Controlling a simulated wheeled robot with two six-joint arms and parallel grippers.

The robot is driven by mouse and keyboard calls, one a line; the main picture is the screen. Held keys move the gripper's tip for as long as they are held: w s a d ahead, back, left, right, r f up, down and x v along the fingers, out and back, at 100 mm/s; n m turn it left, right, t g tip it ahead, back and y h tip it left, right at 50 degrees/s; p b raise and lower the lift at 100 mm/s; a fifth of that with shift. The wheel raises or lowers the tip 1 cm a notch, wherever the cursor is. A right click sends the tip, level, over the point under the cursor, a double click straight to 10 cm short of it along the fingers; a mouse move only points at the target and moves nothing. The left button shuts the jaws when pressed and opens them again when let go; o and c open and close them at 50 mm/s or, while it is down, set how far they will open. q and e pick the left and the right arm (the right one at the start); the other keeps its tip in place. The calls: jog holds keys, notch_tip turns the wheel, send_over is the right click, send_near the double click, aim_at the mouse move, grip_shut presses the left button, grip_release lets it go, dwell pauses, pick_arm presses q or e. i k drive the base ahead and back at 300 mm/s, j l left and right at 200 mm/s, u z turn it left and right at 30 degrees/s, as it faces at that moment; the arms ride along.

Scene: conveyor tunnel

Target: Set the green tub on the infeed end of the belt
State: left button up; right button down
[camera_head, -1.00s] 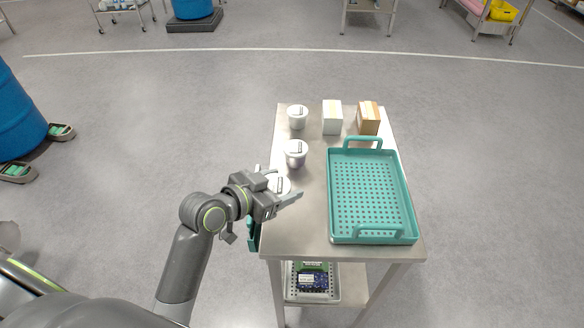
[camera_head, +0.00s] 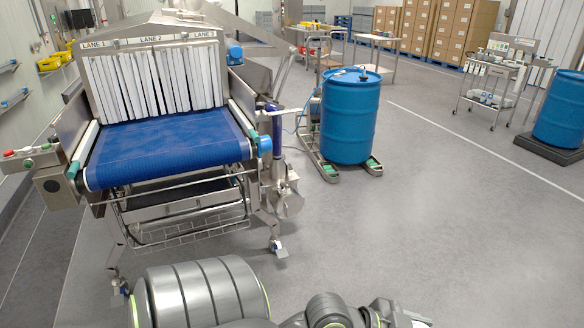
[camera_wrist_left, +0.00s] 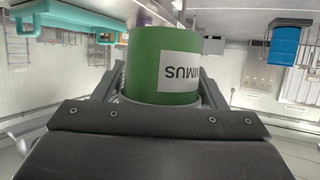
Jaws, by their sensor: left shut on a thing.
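The green tub (camera_wrist_left: 150,65) with a white label fills the middle of the left wrist view, its lettering upside down. My left gripper (camera_wrist_left: 163,82) is shut on it, one finger on each side. In the head view the blue belt (camera_head: 165,146) stands at the left, its near end clear and open, with white strip curtains (camera_head: 155,82) across the tunnel mouth behind. My left arm lies along the bottom edge of the head view, short of the belt; the tub does not show there. My right gripper is not in view.
A blue drum (camera_head: 349,118) stands on a wheeled base right of the conveyor. A control box with buttons (camera_head: 33,160) sticks out at the belt's left. The belt surface looks empty. Open grey floor lies to the right. A teal tray (camera_wrist_left: 60,22) shows in the wrist view.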

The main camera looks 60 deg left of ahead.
aim_at(200, 133)
jog(key=u, duration=3.2)
jog(key=i+l+u, duration=0.15)
jog(key=u, duration=0.3)
jog(key=l+u, duration=0.45)
jog(key=i+l, duration=0.1)
jog(key=l, duration=0.4)
jog(key=i+l, duration=0.1)
jog(key=l, duration=0.35)
jog(key=i+l, duration=0.1)
jog(key=l, duration=0.4)
jog(key=i+l, duration=0.1)
jog(key=l, duration=0.4)
jog(key=i+l, duration=0.1)
jog(key=l, duration=0.35)
jog(key=u, duration=0.05)
